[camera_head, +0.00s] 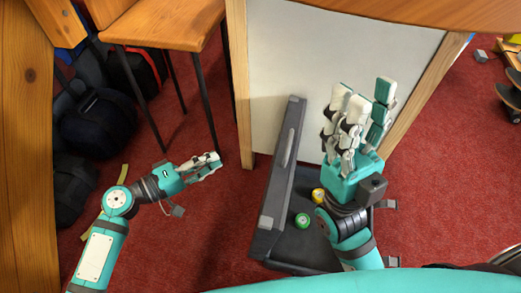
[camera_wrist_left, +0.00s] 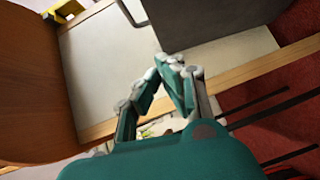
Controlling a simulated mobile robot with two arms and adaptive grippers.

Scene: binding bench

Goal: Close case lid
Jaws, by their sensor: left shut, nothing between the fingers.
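The dark grey case (camera_head: 318,250) stands open on the red floor. Its lid (camera_head: 279,180) is raised along the case's left side, with a handle on its outer face. A dark panel with a handle, which looks like the lid (camera_wrist_left: 215,18), is at the top of the left wrist view. My left gripper (camera_head: 216,162) is shut and empty, left of the lid and apart from it. Its fingertips meet in the left wrist view (camera_wrist_left: 172,62). My right gripper (camera_head: 363,98) is open above the case's right part, and its arm hides much of the case.
A green round item (camera_head: 302,220) and a yellow one (camera_head: 318,195) lie inside the case. A white wood-edged panel (camera_head: 285,55) stands behind it. A wooden stool (camera_head: 165,25) and dark bags (camera_head: 97,125) are at the left. Open carpet lies left of the case.

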